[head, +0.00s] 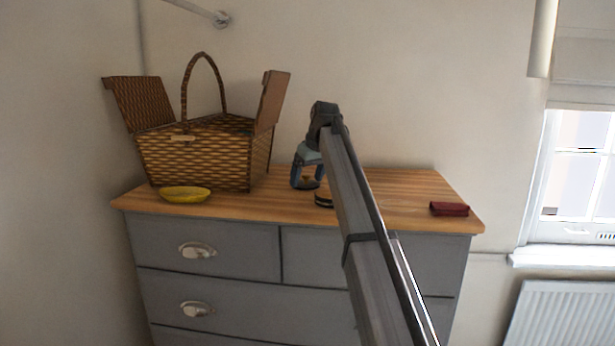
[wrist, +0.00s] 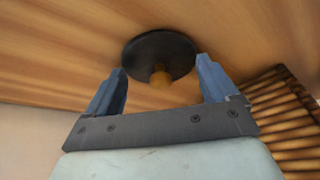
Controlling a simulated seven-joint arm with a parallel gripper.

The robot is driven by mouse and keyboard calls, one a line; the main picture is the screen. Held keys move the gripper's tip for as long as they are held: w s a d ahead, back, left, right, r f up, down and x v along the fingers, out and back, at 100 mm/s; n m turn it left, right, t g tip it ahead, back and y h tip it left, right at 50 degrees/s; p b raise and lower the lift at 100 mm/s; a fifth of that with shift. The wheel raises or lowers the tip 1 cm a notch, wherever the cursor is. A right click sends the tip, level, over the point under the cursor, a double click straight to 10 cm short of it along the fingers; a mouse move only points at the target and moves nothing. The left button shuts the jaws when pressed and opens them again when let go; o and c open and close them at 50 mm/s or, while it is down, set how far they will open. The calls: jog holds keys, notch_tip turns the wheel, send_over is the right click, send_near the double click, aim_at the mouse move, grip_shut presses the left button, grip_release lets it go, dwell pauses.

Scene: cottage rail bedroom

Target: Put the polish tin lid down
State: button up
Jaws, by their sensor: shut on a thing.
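The polish tin lid (wrist: 150,50) is a dark round disc with a small brass-coloured knob. In the wrist view it sits between the two blue fingers of my gripper (wrist: 162,86), which is shut on it. In the head view my gripper (head: 306,178) points down over the wooden dresser top, with the lid (head: 307,186) low between its fingers. The lid is at or very near the wood; I cannot tell whether it touches. A dark, round tin with a pale band (head: 323,199) stands just right of the lid, partly hidden by my arm.
A wicker picnic basket (head: 205,160) with raised flaps stands at the left of the dresser top (head: 392,213). A dark red case (head: 449,209) lies near the right edge. The wood between arm and case is clear.

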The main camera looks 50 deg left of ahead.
jog(key=shift+f, duration=0.1)
jog(key=o, duration=0.8)
jog(key=v, duration=1.2)
jog(key=shift+d, duration=0.1)
jog(key=shift+w, duration=0.1)
